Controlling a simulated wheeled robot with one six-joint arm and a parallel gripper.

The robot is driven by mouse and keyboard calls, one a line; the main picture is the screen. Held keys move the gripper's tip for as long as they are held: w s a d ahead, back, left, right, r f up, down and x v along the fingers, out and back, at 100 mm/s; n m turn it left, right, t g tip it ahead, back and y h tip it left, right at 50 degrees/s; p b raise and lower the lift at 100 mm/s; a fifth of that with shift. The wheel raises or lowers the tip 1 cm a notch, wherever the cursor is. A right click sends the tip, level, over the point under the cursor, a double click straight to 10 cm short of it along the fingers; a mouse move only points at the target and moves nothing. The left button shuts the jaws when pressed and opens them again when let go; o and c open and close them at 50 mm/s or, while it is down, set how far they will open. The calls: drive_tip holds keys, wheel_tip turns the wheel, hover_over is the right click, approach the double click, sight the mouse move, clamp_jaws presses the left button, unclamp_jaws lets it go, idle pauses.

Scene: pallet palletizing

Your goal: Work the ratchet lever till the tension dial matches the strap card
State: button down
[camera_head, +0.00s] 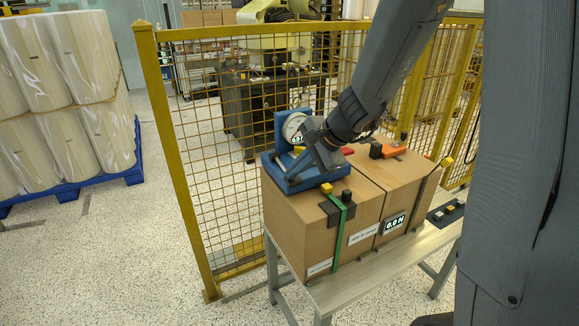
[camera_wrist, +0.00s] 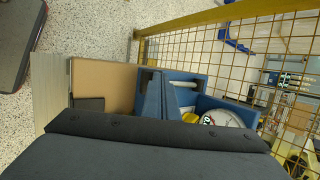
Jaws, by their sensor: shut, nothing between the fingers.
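The blue ratchet device (camera_head: 330,186) sits on the left top of the cardboard boxes. Its round white tension dial (camera_head: 293,126) stands upright at the back, with a small lit readout partly hidden. In the wrist view the blue frame (camera_wrist: 190,82) and the dial (camera_wrist: 224,118) show just past my gripper. My gripper (camera_head: 322,154) is shut and empty, over or against the device; contact with the lever is hidden. A green strap (camera_head: 340,236) runs down the box front.
The boxes (camera_head: 300,220) stand on a pale bench (camera_head: 350,284). An orange-and-black tool (camera_head: 393,151) lies on the right box. A yellow mesh fence (camera_head: 205,170) stands close behind. Wrapped rolls (camera_head: 60,60) on a blue pallet are at left, with clear floor between.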

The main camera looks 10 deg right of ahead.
drive_tip(key=shift+f+b, duration=0.4)
wheel_tip(320, 180, up, 10)
drive_tip(key=p, duration=0.8)
drive_tip(key=shift+w+p, duration=0.25)
drive_tip(key=shift+p, duration=0.05)
drive_tip(key=shift+s+a, duration=0.1)
